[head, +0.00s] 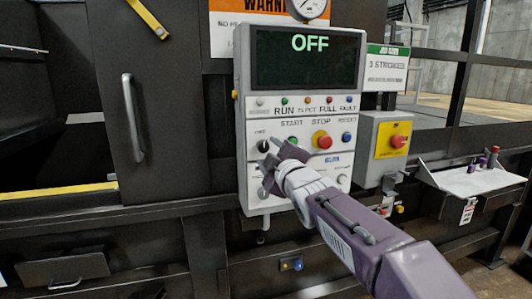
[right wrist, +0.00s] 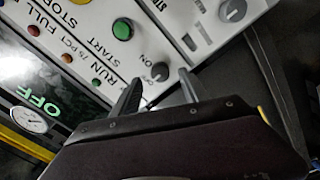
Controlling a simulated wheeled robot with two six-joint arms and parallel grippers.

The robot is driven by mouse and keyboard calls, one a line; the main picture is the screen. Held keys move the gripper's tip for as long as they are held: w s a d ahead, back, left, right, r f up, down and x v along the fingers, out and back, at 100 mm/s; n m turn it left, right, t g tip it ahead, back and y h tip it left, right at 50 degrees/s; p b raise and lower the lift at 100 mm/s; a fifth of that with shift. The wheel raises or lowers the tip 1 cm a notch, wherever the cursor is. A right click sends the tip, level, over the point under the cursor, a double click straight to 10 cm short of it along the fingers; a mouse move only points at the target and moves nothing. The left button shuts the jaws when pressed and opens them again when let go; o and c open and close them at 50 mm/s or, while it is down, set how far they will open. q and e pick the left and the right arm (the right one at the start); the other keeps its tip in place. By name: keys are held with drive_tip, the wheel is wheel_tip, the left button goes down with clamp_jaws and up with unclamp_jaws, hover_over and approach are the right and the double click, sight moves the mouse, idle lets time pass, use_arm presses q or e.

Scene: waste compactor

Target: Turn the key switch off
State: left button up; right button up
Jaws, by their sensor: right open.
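The key switch (head: 263,146) is a small black knob on the left of the white control panel (head: 244,175), under the indicator row. In the right wrist view it is a dark knob (right wrist: 160,71) with ON printed beside it. The display (head: 306,60) above reads OFF in green. My right gripper (head: 270,167) is open in front of the panel's lower left. In the right wrist view its two fingers (right wrist: 160,84) point toward the knob, one to each side. I cannot tell whether they touch it. My left gripper is not in view.
A green start button (head: 292,142), a red stop button (head: 322,140) and a blue reset button (head: 347,137) sit beside the switch. A shelf (head: 470,180) stands further right.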

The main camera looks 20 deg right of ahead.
drive_tip(key=s, duration=0.5)
drive_tip(key=s+f+m+g+p, duration=0.2)
drive_tip(key=f+g, duration=0.3)
drive_tip(key=f, duration=0.9)
drive_tip(key=s+f+m+g+p, duration=0.2)
drive_tip(key=s+f+m+g, duration=0.15)
drive_tip(key=f, duration=1.05)
drive_tip(key=s+f+m+g, duration=0.7)
drive_tip(key=s+f, duration=0.6)
drive_tip(key=s, duration=0.4)
drive_tip(key=shift+s+g, duration=0.3)
drive_tip(key=shift+g, duration=0.35)
